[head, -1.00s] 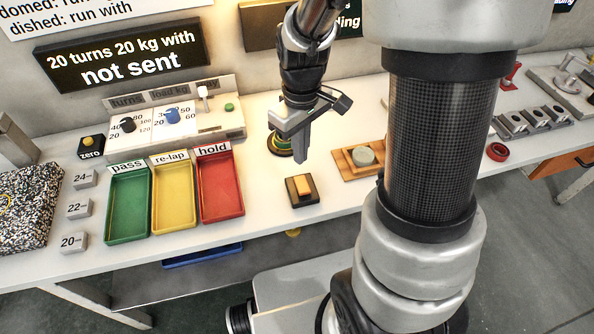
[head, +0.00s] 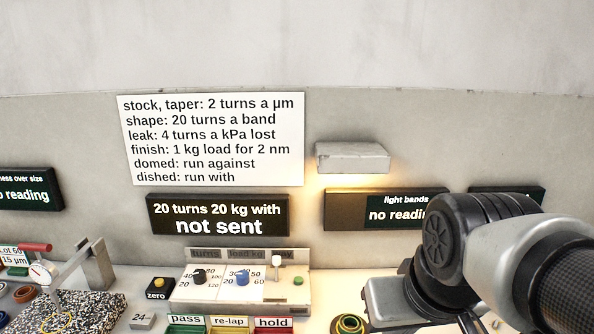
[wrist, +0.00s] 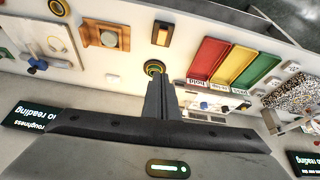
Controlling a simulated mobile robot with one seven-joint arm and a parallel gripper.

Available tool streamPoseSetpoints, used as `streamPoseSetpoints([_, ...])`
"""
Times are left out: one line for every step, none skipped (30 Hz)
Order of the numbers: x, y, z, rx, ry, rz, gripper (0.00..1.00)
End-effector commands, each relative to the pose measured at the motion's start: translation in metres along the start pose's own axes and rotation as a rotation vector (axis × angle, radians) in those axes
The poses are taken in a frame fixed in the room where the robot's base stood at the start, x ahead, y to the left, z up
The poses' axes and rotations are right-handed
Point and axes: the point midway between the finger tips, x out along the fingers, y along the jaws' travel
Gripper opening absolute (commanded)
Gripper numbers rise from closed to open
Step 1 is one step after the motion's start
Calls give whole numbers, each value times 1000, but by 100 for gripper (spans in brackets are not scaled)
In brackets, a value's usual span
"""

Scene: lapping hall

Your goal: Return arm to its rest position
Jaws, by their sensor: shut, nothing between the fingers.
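My gripper (wrist: 160,84) shows in the wrist view with its dark fingers together and nothing between them. It is over the bench, with the fingertips pointing toward a green-and-yellow ringed round piece (wrist: 154,67). In the head view only part of my arm shows at the lower right, and my gripper cannot be made out there.
The bench holds a dial panel (head: 240,291), red (wrist: 207,60), yellow (wrist: 233,65) and green (wrist: 259,69) trays, and a speckled block (head: 75,313). A wall lamp box (head: 352,157) and a "not sent" display (head: 218,215) are above the bench.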

Motion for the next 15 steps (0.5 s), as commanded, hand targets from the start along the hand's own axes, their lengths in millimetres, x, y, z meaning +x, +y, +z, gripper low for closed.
streamPoseSetpoints([-8,0,4,20,24,4,0])
streamPoseSetpoints([-11,0,6,32,36,6,0])
streamPoseSetpoints([-16,0,9,49,52,9,0])
streamPoseSetpoints([-20,0,12,61,64,11,0])
streamPoseSetpoints([-30,0,7,67,64,11,0])
streamPoseSetpoints([-42,1,1,64,59,10,0])
streamPoseSetpoints([-47,1,-2,64,57,10,0])
streamPoseSetpoints([-52,1,-4,63,57,10,0])
streamPoseSetpoints([-60,1,-8,63,57,10,0])
streamPoseSetpoints([-66,1,-11,63,57,10,0])
streamPoseSetpoints([-71,1,-13,62,57,10,0])
streamPoseSetpoints([-80,1,-17,62,57,10,0])
streamPoseSetpoints([-86,1,-20,62,57,10,0])
streamPoseSetpoints([-92,2,-23,62,57,10,0])
streamPoseSetpoints([-100,2,-27,62,57,9,0])
